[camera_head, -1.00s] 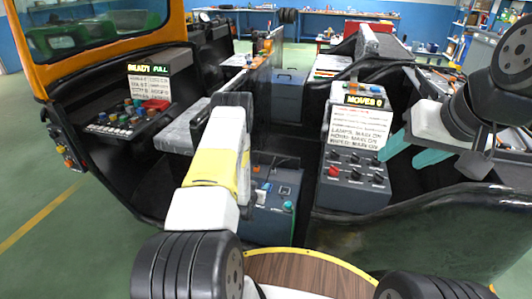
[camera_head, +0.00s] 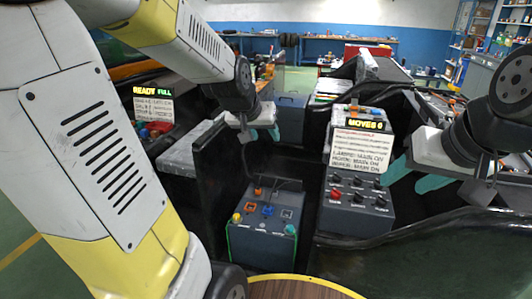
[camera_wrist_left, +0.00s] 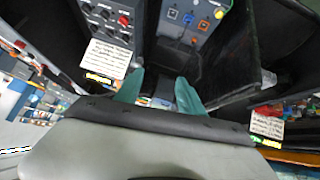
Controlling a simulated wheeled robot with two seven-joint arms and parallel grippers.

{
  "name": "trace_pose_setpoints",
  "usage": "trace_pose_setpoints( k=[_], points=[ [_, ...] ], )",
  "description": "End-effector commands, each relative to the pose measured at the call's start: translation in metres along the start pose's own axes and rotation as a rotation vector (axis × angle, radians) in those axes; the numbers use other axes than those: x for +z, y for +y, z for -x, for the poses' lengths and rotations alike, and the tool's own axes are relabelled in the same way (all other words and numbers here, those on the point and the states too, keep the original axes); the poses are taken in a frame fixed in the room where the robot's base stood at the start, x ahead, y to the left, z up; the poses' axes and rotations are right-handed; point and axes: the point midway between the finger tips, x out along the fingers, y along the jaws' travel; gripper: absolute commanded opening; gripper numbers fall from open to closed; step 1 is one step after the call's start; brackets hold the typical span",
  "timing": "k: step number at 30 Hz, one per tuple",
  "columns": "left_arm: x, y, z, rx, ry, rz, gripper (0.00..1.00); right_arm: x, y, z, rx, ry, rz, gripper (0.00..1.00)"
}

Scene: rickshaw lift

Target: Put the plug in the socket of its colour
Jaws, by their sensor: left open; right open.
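A dark socket box (camera_head: 262,245) stands low in the middle of the head view. Its top carries an orange socket (camera_head: 250,207), a blue socket (camera_head: 267,211) and a grey socket (camera_head: 288,214). It also shows at the top of the left wrist view (camera_wrist_left: 178,45). A small orange piece (camera_head: 258,191) sits behind the sockets by a dark cable; I cannot tell whether it is the plug. My left gripper (camera_head: 260,135) is open and empty, above and behind the box. My right gripper (camera_head: 411,174) is open beside the switch panel.
A switch panel (camera_head: 356,208) with several knobs and a "MOVES 0" sign (camera_head: 368,125) stands right of the box. A "READY FULL" sign (camera_head: 152,91) is at the left. Dark vehicle walls flank the box. A rounded wooden surface (camera_head: 290,290) lies at the front.

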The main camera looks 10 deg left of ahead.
Motion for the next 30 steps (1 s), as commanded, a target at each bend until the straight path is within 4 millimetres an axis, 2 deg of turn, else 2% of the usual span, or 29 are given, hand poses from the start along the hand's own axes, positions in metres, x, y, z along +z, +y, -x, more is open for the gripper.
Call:
trace_pose_setpoints(
  k=[1,3,6,10,13,16,30],
  points=[
    [0.011,0.008,0.029,0.014,-0.009,-0.004,0.46,0.0,0.0,0.0,0.0,0.0,0.0,0.52],
    [0.033,0.016,0.059,0.03,-0.042,-0.009,0.46,0.0,0.0,0.0,0.0,0.0,0.0,0.52],
    [0.064,0.025,0.095,0.049,-0.085,-0.019,0.46,0.0,0.0,0.0,0.0,0.0,0.0,0.52],
    [0.097,0.033,0.126,0.066,-0.128,-0.029,0.46,0.0,0.0,0.0,0.0,0.0,0.0,0.52],
    [0.112,0.035,0.137,0.073,-0.148,-0.035,0.46,0.0,0.0,0.0,0.0,0.0,0.0,0.52],
    [0.118,0.036,0.141,0.075,-0.158,-0.037,0.46,0.0,0.0,0.0,0.0,0.0,0.0,0.52],
    [0.118,0.036,0.141,0.075,-0.159,-0.036,0.46,0.0,0.0,0.0,0.0,0.0,0.0,0.52]
  ],
)
